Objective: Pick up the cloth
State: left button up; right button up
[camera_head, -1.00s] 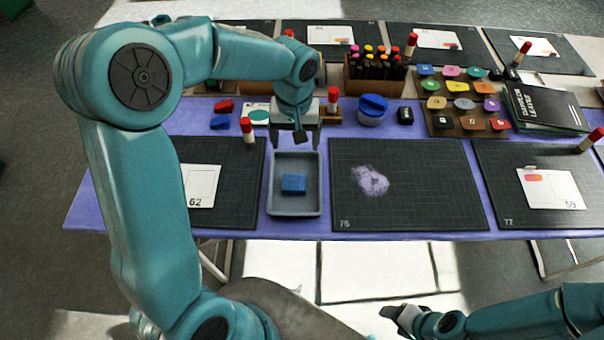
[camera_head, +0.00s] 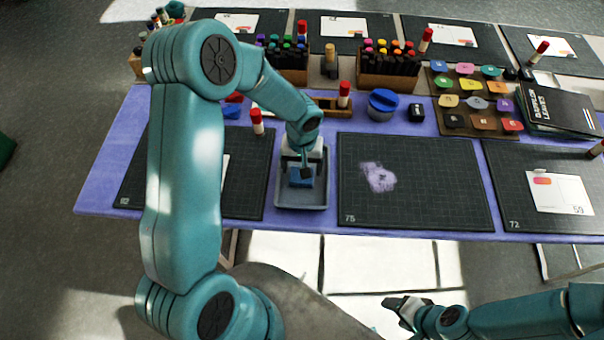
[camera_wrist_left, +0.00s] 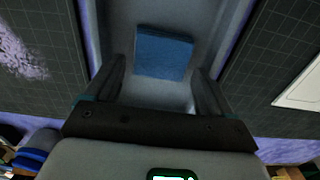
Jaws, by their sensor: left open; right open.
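The blue folded cloth (camera_head: 300,181) lies in the grey tray (camera_head: 301,202). It also shows in the left wrist view (camera_wrist_left: 164,54), flat on the tray floor. My left gripper (camera_head: 302,172) is over the tray and partly covers the cloth in the head view. In the left wrist view its fingers (camera_wrist_left: 160,76) are open, one at each side of the cloth's near end, with nothing between them gripped. Whether the fingertips touch the tray floor I cannot tell. My right gripper (camera_head: 402,304) is open and empty, low in front of the table.
Dark mats (camera_head: 440,190) flank the tray; the one to the right has a pale purple smudge (camera_head: 379,177). A blue-lidded jar (camera_head: 383,104), red-capped sticks and pen holders (camera_head: 390,70) stand behind. A black book (camera_head: 558,108) lies at the far right.

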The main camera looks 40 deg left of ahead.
pick_arm(q)
jog(key=shift+f, duration=0.95)
jog(key=c, duration=0.8)
notch_tip(320, 180, up, 20)
jog(key=shift+r, duration=0.1)
